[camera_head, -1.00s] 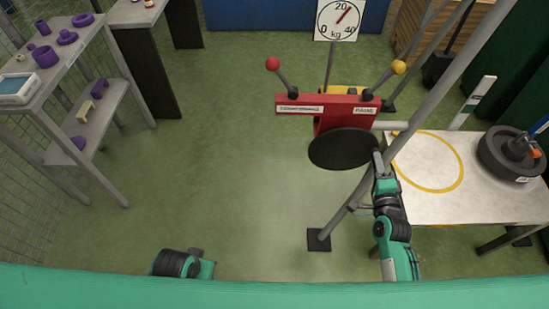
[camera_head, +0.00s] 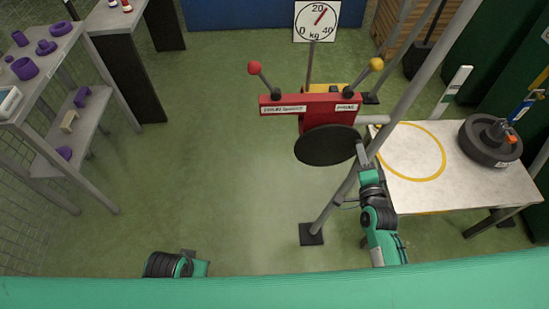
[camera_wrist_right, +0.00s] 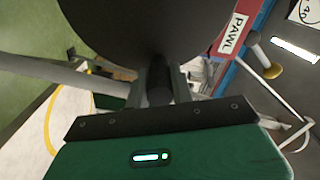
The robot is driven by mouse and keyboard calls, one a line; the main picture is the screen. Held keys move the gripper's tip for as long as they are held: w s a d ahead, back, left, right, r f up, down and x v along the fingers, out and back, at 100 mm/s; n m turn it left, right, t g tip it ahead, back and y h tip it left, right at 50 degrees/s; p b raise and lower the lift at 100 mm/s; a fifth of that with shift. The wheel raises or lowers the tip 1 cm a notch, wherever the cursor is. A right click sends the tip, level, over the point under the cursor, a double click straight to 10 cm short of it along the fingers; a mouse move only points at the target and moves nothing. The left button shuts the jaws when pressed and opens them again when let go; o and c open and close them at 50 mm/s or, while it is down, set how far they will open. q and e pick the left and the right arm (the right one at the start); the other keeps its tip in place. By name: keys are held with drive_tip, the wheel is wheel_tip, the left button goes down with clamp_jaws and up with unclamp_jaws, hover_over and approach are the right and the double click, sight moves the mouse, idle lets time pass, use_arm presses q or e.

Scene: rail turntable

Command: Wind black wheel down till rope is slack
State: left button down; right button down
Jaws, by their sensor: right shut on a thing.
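The black wheel (camera_head: 326,145) is a flat disc on the front of a red winch housing (camera_head: 325,107). My right gripper (camera_head: 364,158) is at the wheel's right edge, shut on its handle. In the right wrist view the dark handle (camera_wrist_right: 158,82) stands between the two fingers, and the wheel (camera_wrist_right: 140,25) fills the top. A dial (camera_head: 316,20) marked in kg has its red needle a little right of 20. The dark weight (camera_head: 490,142) rests on the white table at the right. I cannot make out the rope or its tension. Only part of my left arm shows, at the bottom left.
Two levers, red-knobbed (camera_head: 254,68) and yellow-knobbed (camera_head: 376,64), rise from the housing; one label reads PAWL. A grey slanted post (camera_head: 423,78) stands beside my right arm. The white table (camera_head: 400,190) has a yellow ring. Shelves (camera_head: 75,140) with purple parts stand left. The middle floor is clear.

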sight(350, 133)
drive_tip(key=shift+w+a+r+n+p, duration=0.1)
drive_tip(key=shift+a+r+n+p, duration=0.15)
drive_tip(key=shift+r+n+p, duration=0.6)
drive_tip(key=shift+a+r+n+p, duration=0.4)
drive_tip(key=shift+r+n+p, duration=0.25)
drive_tip(key=shift+n+p, duration=0.4)
drive_tip(key=shift+a, duration=0.15)
drive_tip(key=shift+r+p, duration=0.1)
drive_tip(key=shift+p, duration=0.2)
drive_tip(key=shift+a+r+n+p, duration=0.35)
drive_tip(key=shift+n+p, duration=0.2)
drive_tip(key=shift+n, duration=0.1)
drive_tip(key=shift+a+r+n+p, duration=0.2)
drive_tip(key=shift+a+n+p, duration=0.1)
drive_tip(key=shift+n+p, duration=0.3)
drive_tip(key=shift+a+r, duration=0.1)
drive_tip(key=shift+r+n, duration=0.1)
drive_tip(key=shift+n, duration=0.15)
drive_tip(key=c, duration=1)
unclamp_jaws()
drive_tip(key=shift+a+f, duration=0.1)
drive_tip(key=shift+f, duration=0.1)
